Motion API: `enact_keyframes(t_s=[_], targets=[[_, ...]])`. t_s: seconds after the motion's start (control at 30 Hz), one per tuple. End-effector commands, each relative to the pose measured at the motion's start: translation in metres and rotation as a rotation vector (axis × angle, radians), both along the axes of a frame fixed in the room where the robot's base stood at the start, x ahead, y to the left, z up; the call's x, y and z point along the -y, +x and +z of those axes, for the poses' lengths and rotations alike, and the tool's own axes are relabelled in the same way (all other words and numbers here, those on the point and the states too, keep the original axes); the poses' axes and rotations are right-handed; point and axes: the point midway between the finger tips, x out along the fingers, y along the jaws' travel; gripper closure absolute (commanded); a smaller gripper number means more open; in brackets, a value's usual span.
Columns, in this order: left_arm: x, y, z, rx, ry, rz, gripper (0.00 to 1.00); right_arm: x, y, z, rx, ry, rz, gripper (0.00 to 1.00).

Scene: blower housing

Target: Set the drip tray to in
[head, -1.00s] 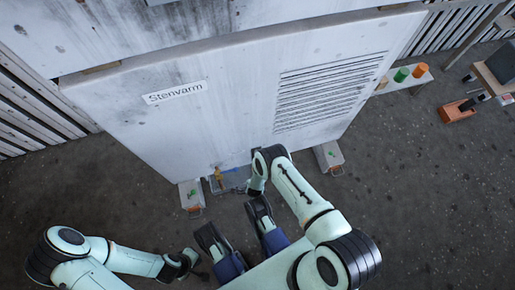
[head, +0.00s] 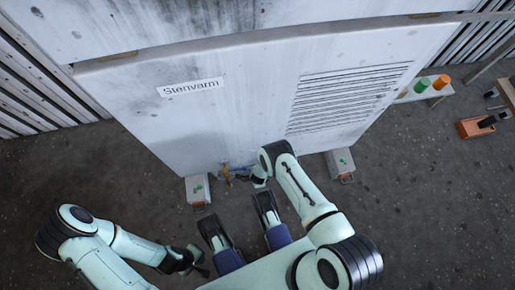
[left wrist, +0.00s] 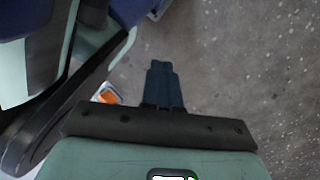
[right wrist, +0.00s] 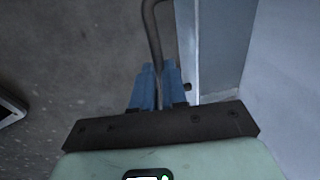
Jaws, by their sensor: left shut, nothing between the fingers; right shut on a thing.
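The drip tray (head: 238,176) is a grey piece low at the foot of the large white housing (head: 230,110). Only a small part of it shows beyond my right arm, with something yellow-orange at its left. My right gripper (head: 260,181) is at the tray's front, partly hidden by its own arm. In the right wrist view its blue fingers (right wrist: 159,82) are shut on a thin bent grey rod (right wrist: 153,28), which looks like the tray's handle. My left gripper (head: 201,268) is shut and empty, low over the floor. Its fingers show in the left wrist view (left wrist: 162,80).
Grey boxes with green tops stand left (head: 198,190) and right (head: 340,164) of the tray, by the housing's foot. A bench with green and orange cans (head: 421,85) and an orange toolbox (head: 476,127) are at right.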

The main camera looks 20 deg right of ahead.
Motion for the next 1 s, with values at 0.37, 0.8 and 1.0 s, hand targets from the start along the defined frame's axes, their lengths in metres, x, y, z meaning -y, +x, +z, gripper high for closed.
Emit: enact_keyframes(t_s=[0.37, 0.8, 1.0], targets=[[0.000, 0.001, 0.000, 0.002, -0.001, -0.001, 1.00, 0.001, 0.004, 0.001, 0.010, -0.004, 0.000, 0.62], [0.007, 0.059, 0.036, 0.196, 0.013, -0.020, 1.00, -0.001, -0.007, 0.063, 0.011, -0.002, -0.001, 0.62], [0.012, 0.095, 0.065, 0.316, 0.019, -0.028, 1.00, -0.003, -0.014, 0.102, 0.013, -0.004, -0.001, 0.62]])
